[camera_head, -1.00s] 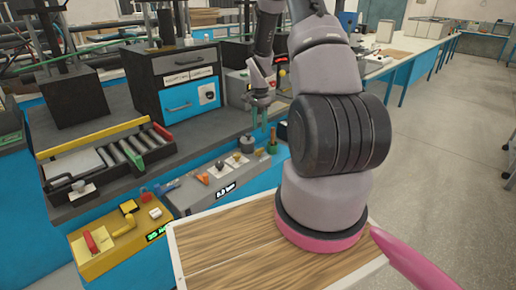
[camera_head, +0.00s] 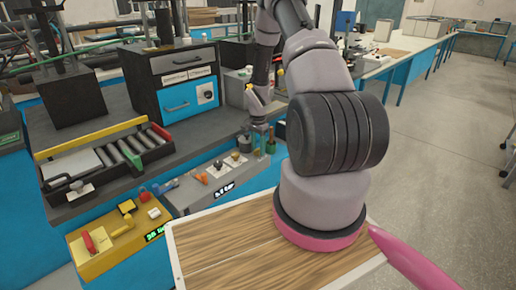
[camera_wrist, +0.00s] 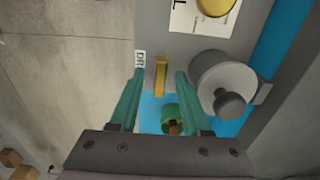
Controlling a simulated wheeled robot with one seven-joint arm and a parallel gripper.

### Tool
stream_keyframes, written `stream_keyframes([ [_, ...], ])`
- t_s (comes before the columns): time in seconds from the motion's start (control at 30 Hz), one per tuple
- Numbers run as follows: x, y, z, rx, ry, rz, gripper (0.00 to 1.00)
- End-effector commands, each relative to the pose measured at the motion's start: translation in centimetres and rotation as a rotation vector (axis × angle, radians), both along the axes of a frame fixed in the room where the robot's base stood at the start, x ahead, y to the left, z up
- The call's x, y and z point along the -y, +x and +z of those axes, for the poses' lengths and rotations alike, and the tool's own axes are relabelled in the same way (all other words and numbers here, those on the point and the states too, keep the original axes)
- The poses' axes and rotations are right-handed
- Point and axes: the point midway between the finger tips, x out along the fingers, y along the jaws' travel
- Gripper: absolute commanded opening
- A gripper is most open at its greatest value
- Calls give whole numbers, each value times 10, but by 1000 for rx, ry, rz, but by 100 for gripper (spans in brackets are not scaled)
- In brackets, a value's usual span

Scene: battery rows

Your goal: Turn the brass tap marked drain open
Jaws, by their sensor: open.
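In the wrist view the brass tap (camera_wrist: 160,76) shows as a narrow yellow bar running up and down the picture. A white label (camera_wrist: 140,60) beside it reads "DR", with the rest hidden by a finger. My gripper (camera_wrist: 159,78) is open. Its two green fingers stand on either side of the tap, with a gap visible on both sides. In the head view my gripper (camera_head: 262,142) is at the far right end of the grey panel, and I cannot make out the tap there.
A grey cylinder with a dark knob (camera_wrist: 231,104) stands close to the right finger. A green round object (camera_wrist: 171,118) lies below the tap in the wrist view. The grey panel (camera_head: 195,192) carries several other controls. A yellow box (camera_head: 105,250) is at the front left.

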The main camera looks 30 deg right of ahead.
Motion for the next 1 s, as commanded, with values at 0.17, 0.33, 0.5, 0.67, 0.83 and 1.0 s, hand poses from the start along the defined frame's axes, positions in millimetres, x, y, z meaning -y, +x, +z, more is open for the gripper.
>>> stream_keyframes([
  [0.17, 0, 0, 0, 0, 0, 0, 28],
  [0.33, 0, 0, 0, 0, 0, 0, 0],
  [0.5, 0, 0, 0, 0, 0, 6, 0],
  [0.67, 0, 0, 1, 0, 0, 42, 0],
  [0.83, 0, 0, 1, 0, -1, 132, 0],
  [1.0, 0, 0, 1, 0, -1, 270, 0],
])
